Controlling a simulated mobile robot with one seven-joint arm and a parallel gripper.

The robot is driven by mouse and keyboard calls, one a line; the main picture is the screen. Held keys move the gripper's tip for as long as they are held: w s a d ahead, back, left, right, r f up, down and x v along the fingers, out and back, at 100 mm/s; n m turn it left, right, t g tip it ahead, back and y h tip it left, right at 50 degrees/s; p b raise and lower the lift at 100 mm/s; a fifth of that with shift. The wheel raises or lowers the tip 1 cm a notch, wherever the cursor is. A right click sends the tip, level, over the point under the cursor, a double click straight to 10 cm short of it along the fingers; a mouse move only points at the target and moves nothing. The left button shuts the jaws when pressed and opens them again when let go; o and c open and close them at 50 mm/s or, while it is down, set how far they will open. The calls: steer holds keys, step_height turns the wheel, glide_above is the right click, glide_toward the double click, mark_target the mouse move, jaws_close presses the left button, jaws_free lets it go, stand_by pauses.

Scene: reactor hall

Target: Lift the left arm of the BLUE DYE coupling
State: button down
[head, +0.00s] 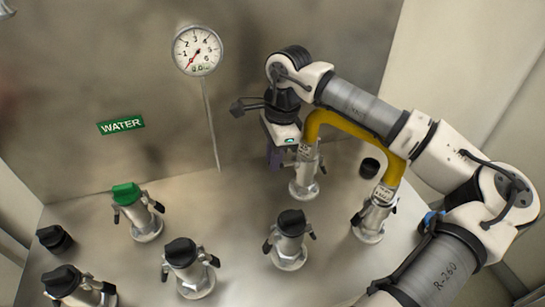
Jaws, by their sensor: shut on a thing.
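A yellow bent pipe (345,121) joins two metal couplings. The left-end coupling (304,178) stands upright on the panel, with a small label whose text I cannot read. Its right arm hangs at its side; its left arm is hidden by my gripper. My gripper (275,160) reaches down at that left side and appears shut on the left arm. The right-end coupling (370,222) also has a small unreadable label, and its dark left arm shows. I cannot read BLUE DYE anywhere. A bit of blue (431,218) shows beside my arm, mostly hidden.
Black-capped couplings (290,240) (188,265) and a green-capped one (136,212) stand in front and left. A gauge (197,50) and green WATER sign (121,125) are on the back wall.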

steer(key=c, duration=1.3)
jaws_free()
steer(key=r, duration=0.4)
steer(key=d+r+b, duration=0.1)
steer(key=r, duration=0.8)
steer(key=shift+w+d+r+b, duration=0.3)
steer(key=shift+d+r+b, duration=0.05)
steer(key=shift+r, duration=0.05)
